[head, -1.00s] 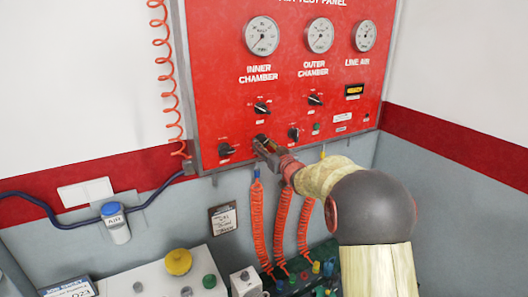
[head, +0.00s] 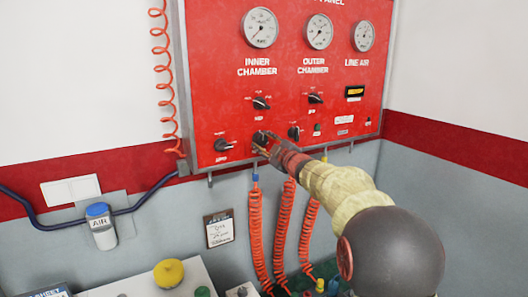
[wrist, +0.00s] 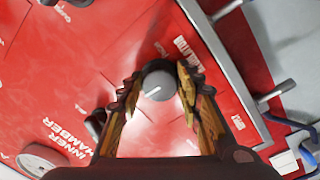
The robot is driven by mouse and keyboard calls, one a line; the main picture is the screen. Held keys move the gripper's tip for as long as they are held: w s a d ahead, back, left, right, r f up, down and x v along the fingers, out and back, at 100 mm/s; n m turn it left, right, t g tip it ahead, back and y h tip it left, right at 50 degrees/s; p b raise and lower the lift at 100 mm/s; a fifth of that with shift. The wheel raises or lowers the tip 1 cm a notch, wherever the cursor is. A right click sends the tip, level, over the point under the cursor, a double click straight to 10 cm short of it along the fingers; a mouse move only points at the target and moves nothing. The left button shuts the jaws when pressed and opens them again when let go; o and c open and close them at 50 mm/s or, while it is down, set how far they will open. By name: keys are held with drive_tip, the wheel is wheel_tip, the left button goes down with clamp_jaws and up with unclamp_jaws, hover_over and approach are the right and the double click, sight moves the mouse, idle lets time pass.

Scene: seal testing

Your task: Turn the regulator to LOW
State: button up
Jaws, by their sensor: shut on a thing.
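The regulator knob (head: 259,137) is a dark round knob on the lower part of the red test panel (head: 215,75). In the wrist view the grey knob (wrist: 158,82) sits between my two fingertips, and its white pointer line runs toward the lower left. My gripper (wrist: 158,88) is shut on the knob, one finger on each side. In the head view my gripper (head: 263,144) reaches the panel from the lower right and partly covers the knob. The word REGULATOR is printed beside it in the wrist view; the LOW mark cannot be made out.
A black knob (head: 223,145) lies to the left and another (head: 294,132) close on the right. Two selector knobs and three gauges are above. Orange coiled hoses (head: 256,225) hang below the panel. A grey box with a yellow button (head: 168,272) is at lower left.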

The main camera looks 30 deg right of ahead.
drive_tip(key=n+b, duration=0.4)
drive_tip(key=n, duration=0.2)
drive_tip(key=shift+d+n+b, duration=0.1)
drive_tip(key=shift+n+b, duration=0.2)
drive_tip(key=shift+n, duration=0.1)
drive_tip(key=n+b, duration=0.2)
drive_tip(key=n, duration=0.1)
drive_tip(key=shift+n+y, duration=0.3)
drive_tip(key=shift+n, duration=0.1)
drive_tip(key=n+b, duration=0.2)
drive_tip(key=n, duration=0.1)
drive_tip(key=shift+n, duration=0.4)
drive_tip(key=n+b, duration=0.3)
drive_tip(key=n, duration=0.4)
drive_tip(key=shift+r+y, duration=0.15)
drive_tip(key=shift+y, duration=0.15)
drive_tip(key=n+b, duration=0.1)
drive_tip(key=n, duration=0.1)
drive_tip(key=n+b, duration=0.1)
drive_tip(key=n, duration=0.1)
drive_tip(key=n+b, duration=0.1)
drive_tip(key=n, duration=0.1)
drive_tip(key=shift+a+r+n+g, duration=0.1)
drive_tip(key=shift+a+n+g, duration=0.2)
drive_tip(key=shift+n, duration=0.1)
drive_tip(key=o, duration=1.2)
drive_tip(key=shift+r, duration=0.1)
drive_tip(key=shift+c, duration=0.2)
